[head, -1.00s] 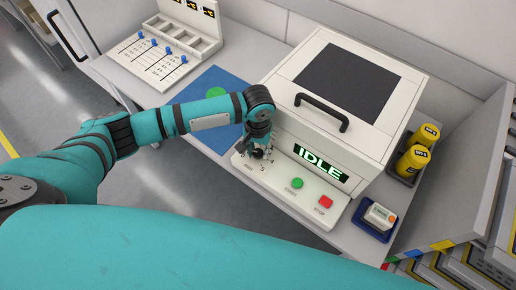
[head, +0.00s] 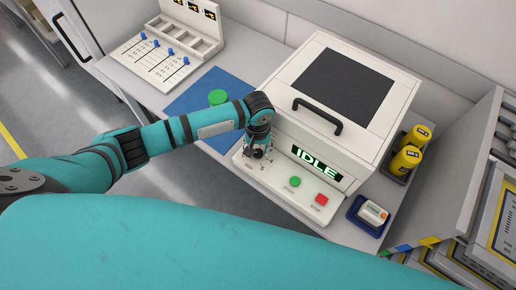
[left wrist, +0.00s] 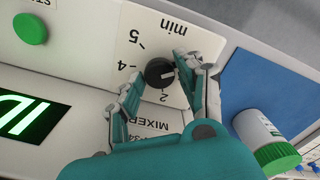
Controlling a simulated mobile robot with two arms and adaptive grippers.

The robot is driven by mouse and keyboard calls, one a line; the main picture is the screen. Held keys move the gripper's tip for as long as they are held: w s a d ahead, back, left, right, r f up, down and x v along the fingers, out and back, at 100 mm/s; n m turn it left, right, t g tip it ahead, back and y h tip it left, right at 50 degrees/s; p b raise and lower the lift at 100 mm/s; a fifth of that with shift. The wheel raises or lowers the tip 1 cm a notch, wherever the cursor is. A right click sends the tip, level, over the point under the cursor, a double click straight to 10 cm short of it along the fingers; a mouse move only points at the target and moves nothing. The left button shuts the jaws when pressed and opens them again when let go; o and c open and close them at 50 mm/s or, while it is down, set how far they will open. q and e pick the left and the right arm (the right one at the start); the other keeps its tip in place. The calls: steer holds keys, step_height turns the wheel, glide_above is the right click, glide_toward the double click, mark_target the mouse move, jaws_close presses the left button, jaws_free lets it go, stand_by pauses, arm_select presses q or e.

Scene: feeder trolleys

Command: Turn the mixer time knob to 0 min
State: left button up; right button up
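The mixer (head: 335,85) is a white box with a dark window, a black handle and a green IDLE display. Its time knob (left wrist: 159,72) is round and black with a white mark that points right in the left wrist view, toward a finger. The 5, 4 and 2 of its scale show; the 0 is hidden. My left gripper (head: 259,157) is at the knob on the front panel. In the left wrist view its fingers (left wrist: 158,68) stand on both sides of the knob, very near it; whether they press on it is unclear. My right gripper is out of view.
A green button (head: 295,181) and red stop button (head: 321,199) sit on the panel right of the knob. A blue mat (head: 190,101) with a green-lidded jar (head: 217,97) lies left. Yellow bottles (head: 405,160) and a blue tray (head: 357,226) are right.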

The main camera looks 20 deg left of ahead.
mark_target(258, 152)
arm_select(q)
steer(key=shift+o, duration=1.2)
steer(key=shift+r, duration=0.1)
step_height(258, 152, up, 12)
